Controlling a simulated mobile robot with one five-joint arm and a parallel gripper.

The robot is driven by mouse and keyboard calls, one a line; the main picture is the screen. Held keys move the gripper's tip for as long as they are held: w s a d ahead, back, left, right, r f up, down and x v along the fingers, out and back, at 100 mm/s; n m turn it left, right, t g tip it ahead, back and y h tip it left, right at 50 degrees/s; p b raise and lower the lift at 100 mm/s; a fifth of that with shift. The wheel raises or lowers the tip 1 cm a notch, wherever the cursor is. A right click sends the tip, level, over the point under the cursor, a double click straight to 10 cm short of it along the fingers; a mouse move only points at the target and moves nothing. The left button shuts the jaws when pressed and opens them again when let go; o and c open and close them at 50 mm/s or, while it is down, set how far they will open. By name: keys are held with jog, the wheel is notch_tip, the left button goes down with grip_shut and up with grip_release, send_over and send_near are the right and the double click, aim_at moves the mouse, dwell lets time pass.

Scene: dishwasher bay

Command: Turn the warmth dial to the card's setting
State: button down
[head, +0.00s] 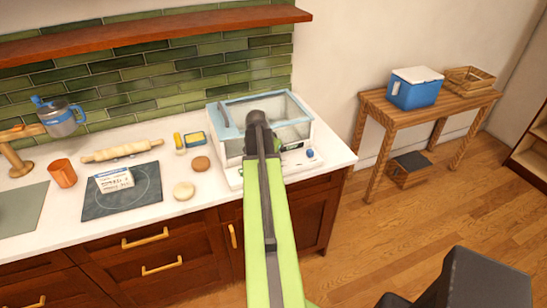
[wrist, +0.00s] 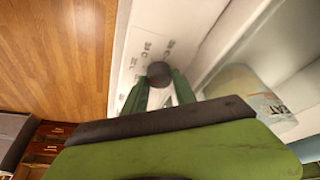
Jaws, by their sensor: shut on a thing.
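The warmth dial (wrist: 159,70) is a dark round knob on a white panel with small printed marks, in the wrist view. My gripper (wrist: 158,84) has its green fingers on either side of the knob and is shut on it. In the head view my arm hides the dial and fingertips. The white, clear-sided box (head: 233,150) stands under my arm on the counter. A white card (head: 114,180) with a blue header and unreadable handwriting stands on the dark hob.
A small blue knob (head: 310,153) shows on the box's front ledge, right of my arm. Dough rounds (head: 184,190), a rolling pin (head: 115,151) and an orange cup (head: 62,173) are on the counter left. A side table (head: 445,103) holds a blue cooler (head: 415,90).

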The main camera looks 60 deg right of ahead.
dwell(0.5)
jog(key=c, duration=1.3)
grip_release()
jog(key=shift+r, duration=0.1)
jog(key=p+v, duration=1.6)
jog(key=v, duration=0.1)
jog(key=shift+r, duration=0.1)
